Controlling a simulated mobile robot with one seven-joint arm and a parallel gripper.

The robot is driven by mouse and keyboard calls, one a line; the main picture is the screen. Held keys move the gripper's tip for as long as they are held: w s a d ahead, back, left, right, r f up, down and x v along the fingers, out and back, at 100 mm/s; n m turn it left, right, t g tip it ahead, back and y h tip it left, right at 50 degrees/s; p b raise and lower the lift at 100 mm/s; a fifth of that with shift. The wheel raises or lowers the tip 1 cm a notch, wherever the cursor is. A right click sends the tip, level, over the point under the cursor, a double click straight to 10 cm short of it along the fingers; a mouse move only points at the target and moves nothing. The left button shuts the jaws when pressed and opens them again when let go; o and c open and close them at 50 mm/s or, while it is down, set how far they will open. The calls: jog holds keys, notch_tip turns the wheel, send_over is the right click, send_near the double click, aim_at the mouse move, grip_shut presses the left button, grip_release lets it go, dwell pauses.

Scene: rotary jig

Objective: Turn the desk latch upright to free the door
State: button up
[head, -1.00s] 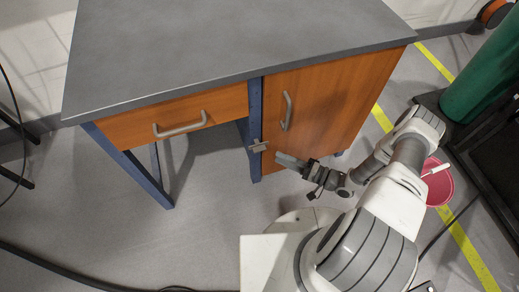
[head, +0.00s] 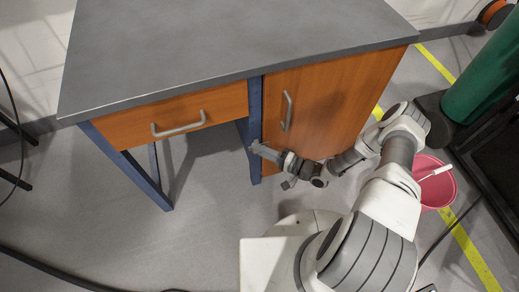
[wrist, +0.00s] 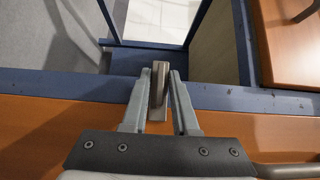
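The metal latch (wrist: 159,88) lies across the blue desk post (wrist: 225,95), its lower end over the edge of the orange door (wrist: 60,140) in the wrist view. It lies level, not upright. The door (head: 325,105) looks closed in the head view. My gripper (wrist: 158,76) is open, with one finger on each side of the latch and narrow gaps seeming to show. I cannot tell whether either finger touches it. In the head view my gripper (head: 257,147) is at the post and mostly hides the latch.
A pink bucket (head: 436,185) stands on the floor at right. The grey desktop (head: 230,40) overhangs the front.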

grip_shut()
jog(key=shift+r, duration=0.1)
jog(key=n+g+h+p, duration=0.1)
jog(key=n+h+p, duration=0.1)
jog(key=h+p, duration=0.1)
jog(key=shift+r+n, duration=0.15)
jog(key=shift+n, duration=0.15)
jog(key=n+h+p, duration=0.2)
jog(key=h+p, duration=0.2)
jog(key=p, duration=0.1)
jog(key=shift+s+a+n, duration=0.1)
jog(key=shift+n, duration=0.3)
jog(key=n+h+p, duration=0.2)
jog(key=h+p, duration=0.1)
jog(key=p, duration=0.1)
jog(key=shift+f+n+t+h+p, duration=0.2)
jog(key=shift+n+h+p, duration=0.2)
jog(key=shift+h, duration=0.4)
jog(key=shift+f+n+t+h+p, duration=0.15)
jog(key=shift+n+h+p, duration=0.25)
jog(key=shift+h, duration=0.4)
jog(key=shift+r, duration=0.1)
jog(key=shift+o, duration=1.8)
grip_release()
